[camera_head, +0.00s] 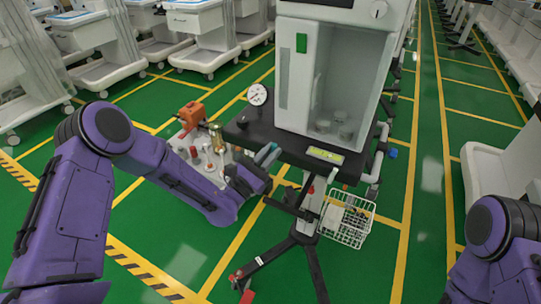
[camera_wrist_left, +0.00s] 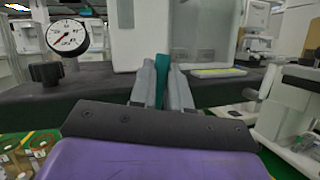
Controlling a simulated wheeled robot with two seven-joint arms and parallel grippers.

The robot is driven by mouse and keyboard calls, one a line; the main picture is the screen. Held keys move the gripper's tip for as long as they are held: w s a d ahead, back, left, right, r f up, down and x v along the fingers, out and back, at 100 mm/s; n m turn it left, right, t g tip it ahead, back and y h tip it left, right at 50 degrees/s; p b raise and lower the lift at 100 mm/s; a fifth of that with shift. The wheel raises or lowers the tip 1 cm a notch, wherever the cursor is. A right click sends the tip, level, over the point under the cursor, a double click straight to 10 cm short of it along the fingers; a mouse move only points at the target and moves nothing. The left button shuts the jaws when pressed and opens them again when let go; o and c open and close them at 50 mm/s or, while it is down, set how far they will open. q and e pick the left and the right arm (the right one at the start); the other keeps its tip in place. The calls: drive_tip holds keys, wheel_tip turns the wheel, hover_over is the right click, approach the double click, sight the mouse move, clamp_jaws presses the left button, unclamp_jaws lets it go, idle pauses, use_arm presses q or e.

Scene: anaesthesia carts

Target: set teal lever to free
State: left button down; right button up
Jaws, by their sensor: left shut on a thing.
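The teal lever (camera_wrist_left: 162,75) stands upright between the two grey fingers of my left gripper (camera_wrist_left: 163,88) in the left wrist view. The fingers are shut on it, one on each side, and they hide part of it. In the head view my left gripper (camera_head: 267,155) is at the front edge of the black shelf (camera_head: 285,142), below the glass-fronted cabinet (camera_head: 335,70). The lever is mostly hidden there. Any free mark or lever scale cannot be read. My right arm shows at the right edge, but its gripper is out of the picture.
A white wire basket (camera_head: 348,220) hangs below the shelf. Black stand legs (camera_head: 268,257) spread over the green floor. White carts (camera_head: 200,32) stand behind.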

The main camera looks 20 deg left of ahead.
use_arm(q)
drive_tip(key=shift+f, duration=0.1)
drive_tip(key=c, duration=1.1)
unclamp_jaws()
drive_tip(key=shift+s+a, duration=0.1)
drive_tip(key=b+v, duration=0.2)
drive_tip(key=v, duration=0.8)
drive_tip(key=shift+s, duration=0.15)
drive_tip(key=shift+a+f, duration=0.1)
